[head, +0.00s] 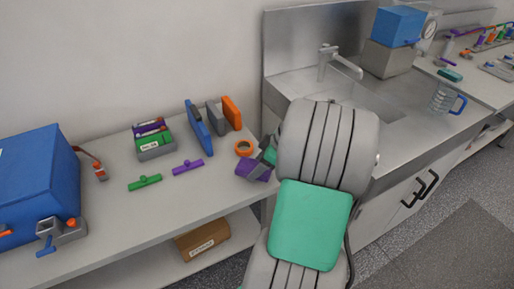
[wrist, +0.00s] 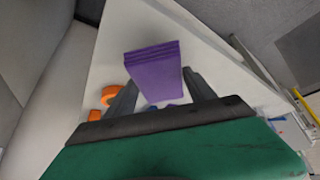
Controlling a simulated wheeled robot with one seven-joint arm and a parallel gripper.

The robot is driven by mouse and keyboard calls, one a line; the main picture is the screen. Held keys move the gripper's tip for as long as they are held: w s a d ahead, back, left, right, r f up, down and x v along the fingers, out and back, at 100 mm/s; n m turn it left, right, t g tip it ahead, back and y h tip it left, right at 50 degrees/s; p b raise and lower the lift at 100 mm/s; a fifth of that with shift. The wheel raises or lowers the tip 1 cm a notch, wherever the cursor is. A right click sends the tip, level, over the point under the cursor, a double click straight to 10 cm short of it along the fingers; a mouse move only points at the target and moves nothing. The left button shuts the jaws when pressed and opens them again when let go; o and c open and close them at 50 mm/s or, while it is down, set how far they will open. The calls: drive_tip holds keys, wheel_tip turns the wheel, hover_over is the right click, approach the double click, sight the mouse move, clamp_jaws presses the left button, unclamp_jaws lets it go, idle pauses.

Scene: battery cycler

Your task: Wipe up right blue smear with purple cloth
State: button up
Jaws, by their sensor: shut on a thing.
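The purple cloth (head: 253,172) is a folded block at the right end of the left counter. It shows large between the fingers in the wrist view (wrist: 153,68). My gripper (head: 261,163) is shut on it, and both fingers show in the wrist view (wrist: 158,84). The cloth is over the counter top; I cannot tell whether it touches it. I cannot make out a blue smear; the cloth, gripper and arm hide part of the counter.
An orange tape roll (head: 244,148) lies close left of the cloth. Upright blue (head: 198,128) and orange (head: 232,112) slabs stand behind. Purple (head: 188,167) and green (head: 145,182) handled tools lie left. A sink (head: 385,105) is right. The counter's front middle is clear.

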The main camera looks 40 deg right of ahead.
drive_tip(key=shift+r+p, duration=1.35)
drive_tip(key=shift+r, duration=1)
